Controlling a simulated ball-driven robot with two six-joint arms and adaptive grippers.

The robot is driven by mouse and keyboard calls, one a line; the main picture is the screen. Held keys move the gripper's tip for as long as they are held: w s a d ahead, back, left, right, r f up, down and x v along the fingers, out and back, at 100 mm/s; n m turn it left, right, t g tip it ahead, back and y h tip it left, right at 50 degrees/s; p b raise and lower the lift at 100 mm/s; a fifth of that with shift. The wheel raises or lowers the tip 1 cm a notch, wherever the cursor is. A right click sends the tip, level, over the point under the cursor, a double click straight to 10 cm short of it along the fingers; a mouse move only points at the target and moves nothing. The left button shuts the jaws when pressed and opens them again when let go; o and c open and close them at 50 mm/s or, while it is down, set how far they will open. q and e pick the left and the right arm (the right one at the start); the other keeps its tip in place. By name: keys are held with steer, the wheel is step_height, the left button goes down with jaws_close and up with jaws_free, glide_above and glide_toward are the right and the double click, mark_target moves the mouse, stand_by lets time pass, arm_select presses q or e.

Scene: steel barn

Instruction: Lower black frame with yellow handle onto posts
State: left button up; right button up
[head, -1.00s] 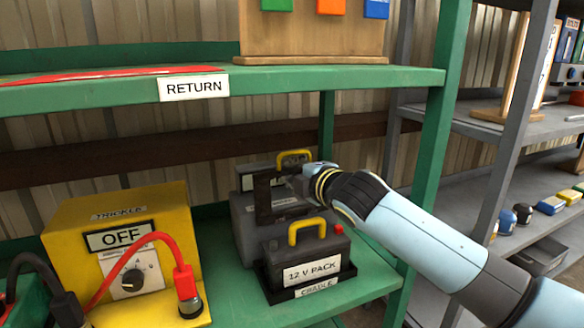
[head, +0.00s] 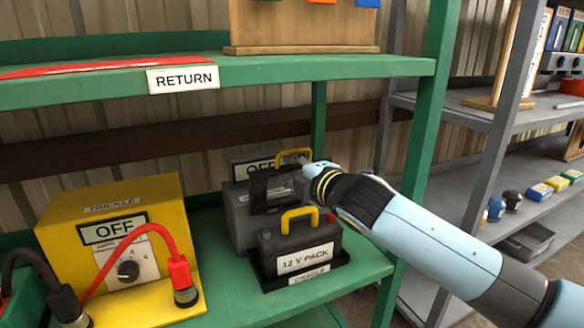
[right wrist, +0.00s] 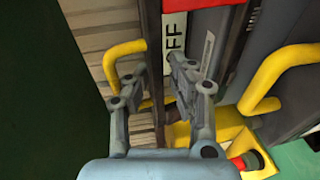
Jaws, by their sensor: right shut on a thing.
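The yellow handle of the black frame (head: 294,153) shows in the head view at the back of the lower green shelf, above a grey unit. In the right wrist view the same handle (right wrist: 112,68) sticks out on the left. My right gripper (head: 276,188) reaches in from the right and is shut on the frame. Its fingers (right wrist: 160,75) sit beside the handle and a dark upright strip; the exact contact is hard to see. The posts are hidden behind the gripper and the units. My left gripper is not in view.
A 12 V pack (head: 303,243) with its own yellow handle sits in a black cradle (head: 318,279) just in front. A yellow charger marked OFF (head: 60,225) stands left with red and black leads. The RETURN shelf (head: 110,80) lies above; a green upright (head: 424,130) stands right.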

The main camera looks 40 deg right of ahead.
steer(key=o, duration=0.3)
steer(key=shift+s+a+f, duration=0.15)
steer(key=shift+s+f, duration=0.5)
steer(key=shift+s, duration=0.1)
steer(key=shift+o, duration=0.2)
steer(key=shift+s, duration=0.1)
steer(key=shift+o, duration=0.8)
steer(key=shift+s+a+f, duration=0.15)
steer(key=shift+s+f, duration=0.2)
steer(key=shift+s, duration=0.1)
steer(key=shift+o, duration=0.7)
steer(key=shift+s+a, duration=0.1)
steer(key=shift+s, duration=0.1)
